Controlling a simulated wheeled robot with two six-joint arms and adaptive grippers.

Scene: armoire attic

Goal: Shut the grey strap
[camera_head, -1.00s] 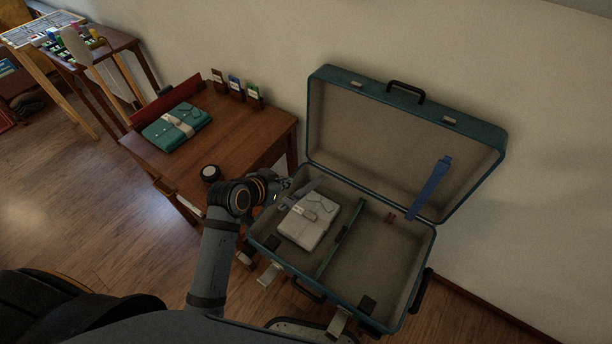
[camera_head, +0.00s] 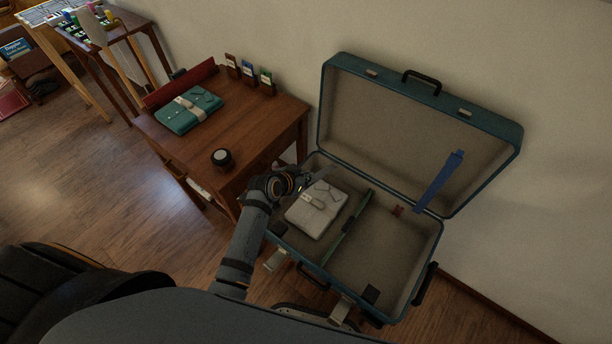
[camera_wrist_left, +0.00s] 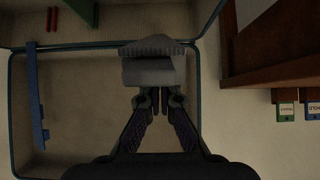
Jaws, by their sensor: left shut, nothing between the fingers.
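The open teal suitcase (camera_head: 421,93) has its lid leaning back near the wall. The grey strap (camera_head: 319,173) shows partly at the left side of the case, by my left gripper (camera_head: 302,184). In the left wrist view the grey strap (camera_wrist_left: 150,68) is a thick grey piece just ahead of my left gripper (camera_wrist_left: 161,98). The fingers are shut with nothing between them; I cannot tell whether they touch the strap. A blue strap (camera_head: 439,181) stands raised at the right. A light grey notebook (camera_head: 317,209) lies in the left compartment. My right gripper is not in view.
A green divider (camera_head: 347,228) splits the case; the right compartment is mostly bare. The wooden table (camera_head: 250,130) stands close on the left, with a teal notebook (camera_head: 188,109), a small round black-and-white object (camera_head: 222,157) and several upright coloured tags along the back.

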